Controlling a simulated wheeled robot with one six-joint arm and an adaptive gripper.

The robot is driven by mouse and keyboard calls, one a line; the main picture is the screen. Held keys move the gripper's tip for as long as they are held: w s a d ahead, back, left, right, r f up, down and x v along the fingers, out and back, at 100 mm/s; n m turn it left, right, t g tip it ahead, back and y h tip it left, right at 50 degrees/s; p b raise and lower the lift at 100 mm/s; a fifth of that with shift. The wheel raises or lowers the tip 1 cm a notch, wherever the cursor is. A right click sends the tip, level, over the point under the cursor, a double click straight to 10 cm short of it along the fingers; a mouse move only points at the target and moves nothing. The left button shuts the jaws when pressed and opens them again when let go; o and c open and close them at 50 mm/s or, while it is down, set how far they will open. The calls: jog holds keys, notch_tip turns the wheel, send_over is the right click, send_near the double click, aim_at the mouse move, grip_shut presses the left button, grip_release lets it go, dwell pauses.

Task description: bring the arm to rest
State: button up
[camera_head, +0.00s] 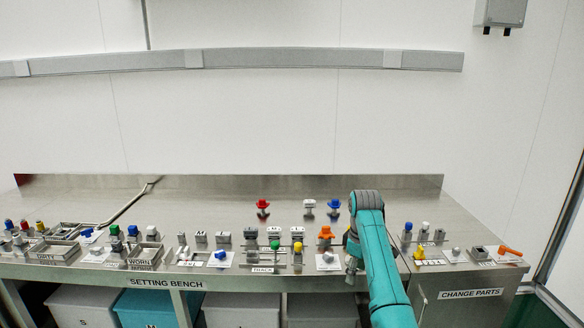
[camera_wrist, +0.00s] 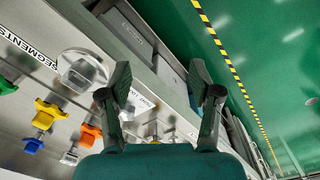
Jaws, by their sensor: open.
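My gripper (camera_wrist: 160,86) is open, with nothing between its two dark fingers in the wrist view. In the head view my teal arm reaches up from the lower right and bends over the bench; the gripper (camera_head: 351,266) hangs at its left side near the front edge, mostly hidden by the arm. In the wrist view the fingers are in front of the bench edge, with the green floor to the right. I cannot tell the exact gap between fingers and bench.
The steel setting bench (camera_head: 400,196) carries several coloured knobs, including a red one (camera_head: 263,205) and an orange one (camera_head: 326,233). An orange handle (camera_head: 509,251) is at the right. Bins (camera_head: 242,306) stand underneath. The bench's back strip is mostly clear.

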jog(key=s+f+m+t, duration=0.15)
jog(key=s+f, duration=0.35)
jog(key=f, duration=0.8)
jog(key=s+f+m+t, duration=0.15)
jog(key=s+f, duration=0.35)
jog(key=f, duration=0.8)
jog(key=s+f+m+t, duration=0.15)
jog(key=s+f, duration=0.35)
jog(key=s, duration=0.5)
jog(key=s+f+m+t, duration=0.1)
jog(key=s+f+t, duration=0.3)
jog(key=s, duration=0.6)
jog(key=s+r+m+t, duration=0.1)
jog(key=s+r, duration=0.3)
jog(key=s, duration=0.8)
jog(key=s+r+m+t, duration=0.2)
jog(key=s+r, duration=0.1)
jog(key=s, duration=0.8)
jog(key=s+r+m+t, duration=0.1)
jog(key=s+r, duration=0.6)
jog(key=r, duration=0.3)
jog(key=s+r+m+t, duration=0.1)
jog(key=s+r+t, duration=0.1)
jog(key=s+r, duration=0.4)
notch_tip(320, 180, up, 6)
jog(key=shift+s+f, duration=0.25)
jog(key=shift+s, duration=0.15)
